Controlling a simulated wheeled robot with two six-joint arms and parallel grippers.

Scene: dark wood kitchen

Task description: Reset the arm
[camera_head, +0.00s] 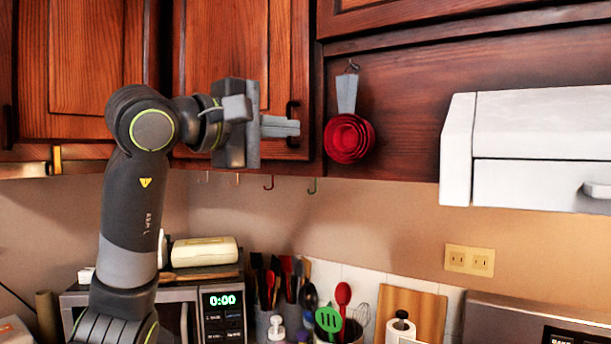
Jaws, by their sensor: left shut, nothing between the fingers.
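My left arm (133,210) rises from the bottom left and bends to the right at its upper joint. My left gripper (296,127) points right, in front of the wooden cabinet doors. Its fingers are shut with nothing between them. Its tips are near the dark door handle, to the left of the hanging red measuring cups (348,138); I cannot tell whether they touch the handle. My right gripper is not in view.
Wooden cabinets (226,62) fill the upper left. A white range hood (540,140) juts out at the right. Below are a microwave (222,312), utensils in holders (275,322) and a cutting board (418,306).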

